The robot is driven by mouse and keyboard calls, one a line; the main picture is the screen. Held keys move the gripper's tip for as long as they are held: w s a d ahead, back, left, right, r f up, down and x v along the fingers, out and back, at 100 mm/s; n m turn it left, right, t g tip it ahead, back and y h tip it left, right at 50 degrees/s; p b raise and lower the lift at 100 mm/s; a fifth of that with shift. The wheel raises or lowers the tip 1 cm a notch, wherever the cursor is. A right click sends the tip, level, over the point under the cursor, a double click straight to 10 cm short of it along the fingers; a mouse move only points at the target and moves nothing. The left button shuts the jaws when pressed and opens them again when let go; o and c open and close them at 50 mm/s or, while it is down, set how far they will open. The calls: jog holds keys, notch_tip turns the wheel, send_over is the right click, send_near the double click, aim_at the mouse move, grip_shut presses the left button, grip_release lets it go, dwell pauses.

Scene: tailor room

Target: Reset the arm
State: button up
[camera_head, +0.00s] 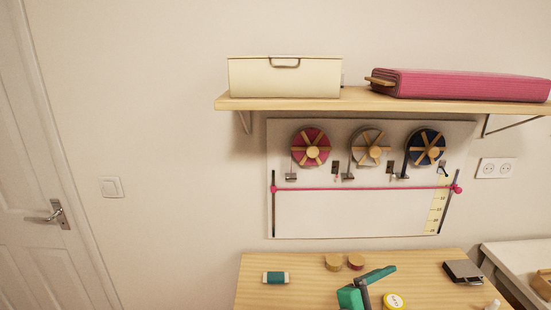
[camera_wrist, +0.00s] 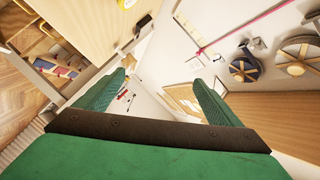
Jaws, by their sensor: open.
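My gripper (camera_wrist: 160,84) is open, with its two green fingers apart in the wrist view and no object between them. In the head view my gripper (camera_head: 372,285) shows at the bottom, in front of or over the wooden table (camera_head: 310,278). The rest of my arm is out of the head view. I cannot tell the exact height of the gripper over the table.
Above are a wall board (camera_head: 350,215) with three reels and a shelf (camera_head: 300,104) bearing a cream box (camera_head: 284,80) and pink fabric (camera_head: 460,85).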

jog(key=s+a+f+n+t+y, duration=0.45)
jog(key=a+f+n, duration=0.3)
jog(key=n, duration=0.25)
jog(key=s+a+f+n+t+y, duration=0.4)
jog(key=s+a+f+n+y, duration=0.15)
jog(key=f+n, duration=0.4)
jog(key=s+a+f+n+y, duration=0.1)
jog(key=s+a, duration=0.3)
jog(key=s, duration=0.4)
jog(key=s+a+f+n+g+y, duration=0.1)
jog(key=s+a, duration=0.4)
jog(key=s, duration=0.4)
jog(key=s+a+f+n+y, duration=0.1)
jog(key=s+a, duration=0.4)
jog(key=s, duration=0.3)
jog(key=shift+s+f+y, duration=0.15)
jog(key=shift+f+y, duration=0.05)
jog(key=shift+y, duration=0.2)
jog(key=shift+c, duration=0.7)
